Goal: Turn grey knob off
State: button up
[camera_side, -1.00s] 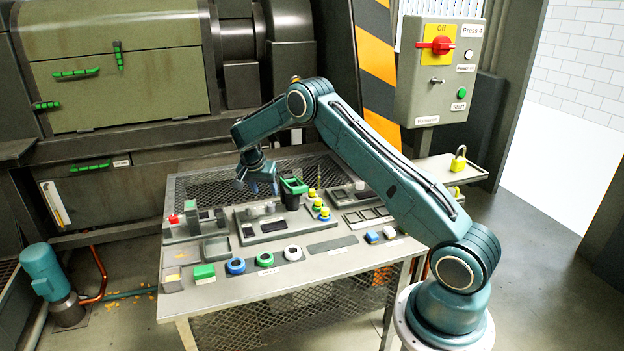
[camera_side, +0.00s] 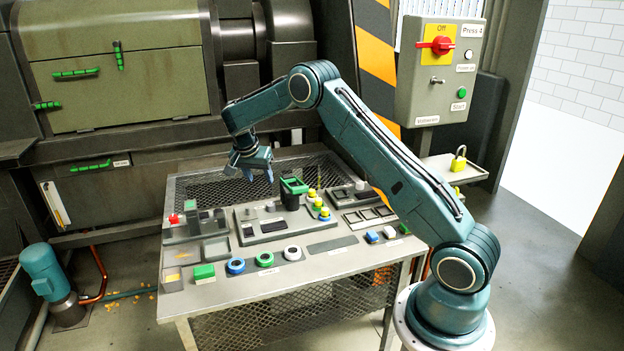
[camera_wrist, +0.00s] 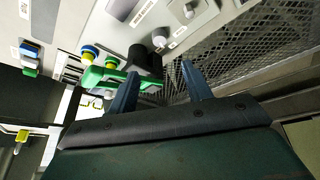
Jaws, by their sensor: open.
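Small light grey knobs stand on the middle panel; one (camera_side: 270,207) is just left of a black holder with a green top (camera_side: 293,188). In the wrist view, a grey knob (camera_wrist: 160,40) shows beyond my fingers, with another (camera_wrist: 189,10) farther off. Another grey knob (camera_side: 360,185) stands on the right panel. I cannot tell which one the task names. My gripper (camera_side: 251,179) is open and empty, tilted above the back left of the console, apart from the knobs. Its two fingers also show in the wrist view (camera_wrist: 160,70).
The console table (camera_side: 235,291) carries several buttons and blocks. The green-topped holder (camera_wrist: 110,78) is close to my left finger in the wrist picture. A control box with a red switch (camera_side: 438,45) rises behind right. Mesh (camera_wrist: 245,50) lies behind the panel.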

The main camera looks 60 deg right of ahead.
aim_at(271, 204)
jog(key=a+f+h, duration=0.1)
jog(key=a+h, duration=0.1)
jog(key=s+a+f+t+h, duration=0.1)
jog(key=a+f+h, duration=0.1)
jog(key=shift+a+f, duration=0.25)
jog(key=shift+d+f, duration=0.1)
jog(key=x, duration=1.3)
jog(key=shift+d+f, duration=0.1)
jog(key=shift+d, duration=0.25)
jog(key=c, duration=1)
